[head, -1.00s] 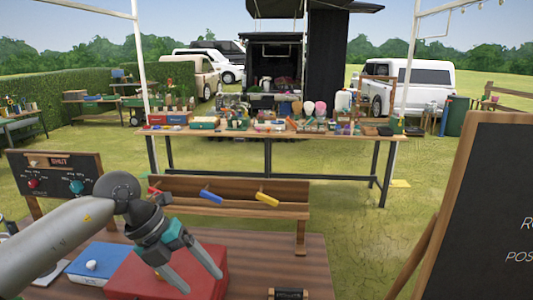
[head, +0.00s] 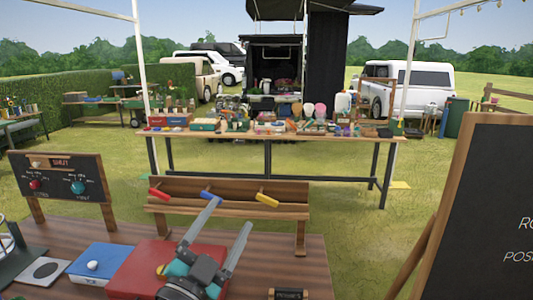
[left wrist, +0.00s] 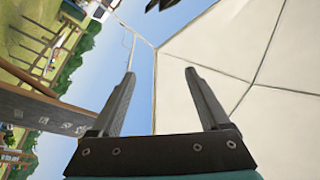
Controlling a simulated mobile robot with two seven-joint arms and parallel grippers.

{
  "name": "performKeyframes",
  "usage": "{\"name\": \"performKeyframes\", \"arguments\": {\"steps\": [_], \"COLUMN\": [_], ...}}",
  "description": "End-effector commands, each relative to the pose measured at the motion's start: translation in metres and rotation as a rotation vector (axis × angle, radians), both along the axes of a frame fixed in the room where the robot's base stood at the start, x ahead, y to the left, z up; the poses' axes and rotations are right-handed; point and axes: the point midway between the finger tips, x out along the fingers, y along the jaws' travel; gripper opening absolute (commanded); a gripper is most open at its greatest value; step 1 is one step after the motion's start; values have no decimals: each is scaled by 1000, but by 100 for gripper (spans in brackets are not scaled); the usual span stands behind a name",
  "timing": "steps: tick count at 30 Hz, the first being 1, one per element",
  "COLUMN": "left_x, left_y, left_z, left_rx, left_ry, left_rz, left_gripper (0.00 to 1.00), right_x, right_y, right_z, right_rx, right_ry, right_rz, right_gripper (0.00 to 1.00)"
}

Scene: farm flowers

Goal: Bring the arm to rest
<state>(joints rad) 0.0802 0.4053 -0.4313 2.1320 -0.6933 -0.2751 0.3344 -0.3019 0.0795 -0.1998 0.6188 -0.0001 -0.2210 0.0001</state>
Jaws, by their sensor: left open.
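My left gripper (head: 230,214) is in the lower middle of the head view, above the red box (head: 150,268) on the wooden table. Its two fingers point up and away from me and stand apart. The left wrist view shows the same open fingers (left wrist: 158,72) with nothing between them, against sky and a pale canopy. My right gripper is in neither view.
A blue box (head: 100,262) with a white knob lies left of the red one. A panel with dials (head: 62,178) stands at the left. Behind is a wooden rack (head: 232,190) with coloured handles. A blackboard (head: 490,220) stands at the right.

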Motion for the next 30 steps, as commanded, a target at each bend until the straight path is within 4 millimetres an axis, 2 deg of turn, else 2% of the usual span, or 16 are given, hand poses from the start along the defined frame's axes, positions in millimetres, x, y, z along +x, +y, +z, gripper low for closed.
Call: {"name": "performKeyframes", "arguments": {"steps": [1,5,8,12,15,21,26,27,30], "left_x": [-2,-14,-36,-87,-129,-208,-268,-260,-255], "left_y": [15,52,73,92,97,96,89,89,89], "left_z": [-19,-74,-121,-185,-221,-264,-280,-293,-319], "left_rx": [-53,-153,-208,-255,-271,-271,-258,-254,-250], "left_ry": [93,345,556,869,1077,1408,1639,1629,1635], "left_rz": [67,231,337,452,502,542,541,542,545], "left_gripper": [79,79,79,79,79,79,79,79,79], "right_x": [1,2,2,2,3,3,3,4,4], "right_y": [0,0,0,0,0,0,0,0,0], "right_z": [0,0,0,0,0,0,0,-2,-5], "right_rx": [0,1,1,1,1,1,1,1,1], "right_ry": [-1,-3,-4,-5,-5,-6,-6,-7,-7], "right_rz": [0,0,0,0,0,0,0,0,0], "right_gripper": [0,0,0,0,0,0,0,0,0]}}
